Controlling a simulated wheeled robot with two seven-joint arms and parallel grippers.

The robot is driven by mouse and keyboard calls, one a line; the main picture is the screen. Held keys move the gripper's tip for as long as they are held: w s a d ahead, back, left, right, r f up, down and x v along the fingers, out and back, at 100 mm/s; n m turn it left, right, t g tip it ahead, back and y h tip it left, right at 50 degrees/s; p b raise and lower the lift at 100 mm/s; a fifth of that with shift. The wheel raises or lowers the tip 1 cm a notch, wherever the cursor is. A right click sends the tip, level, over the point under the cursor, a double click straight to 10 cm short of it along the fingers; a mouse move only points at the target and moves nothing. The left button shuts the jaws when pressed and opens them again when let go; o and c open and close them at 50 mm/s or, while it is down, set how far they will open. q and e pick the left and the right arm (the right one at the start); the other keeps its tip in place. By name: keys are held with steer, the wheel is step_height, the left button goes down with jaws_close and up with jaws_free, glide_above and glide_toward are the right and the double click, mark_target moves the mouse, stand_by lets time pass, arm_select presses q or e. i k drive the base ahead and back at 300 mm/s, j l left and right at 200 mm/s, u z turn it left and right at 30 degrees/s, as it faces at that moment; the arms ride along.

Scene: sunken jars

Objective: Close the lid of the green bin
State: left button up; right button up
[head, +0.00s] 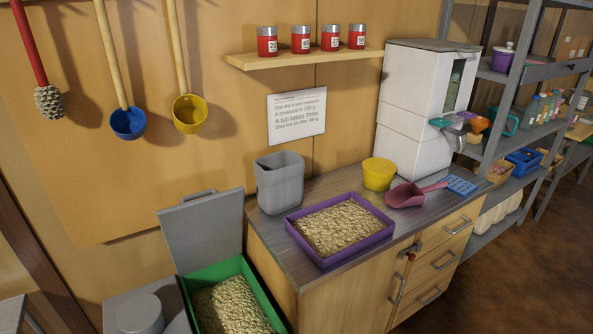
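The green bin (274,305) stands at the lower middle, left of the wooden cabinet, and its lower part is cut off by the frame. It is filled with pale flakes or grain (230,306). Its grey lid (203,232) stands open, raised nearly upright at the back of the bin near the wall, with a handle on its top edge. Neither of my grippers shows in the head view.
A cabinet (350,300) right of the bin carries a purple tray of grain (391,229), a grey tub (279,183), a yellow cup (378,174) and a maroon scoop (406,194). A grey round object (140,314) sits left of the bin. Metal shelves (490,110) stand at right.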

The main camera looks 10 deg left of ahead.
mark_target(199, 233)
steer(key=u, duration=0.85)
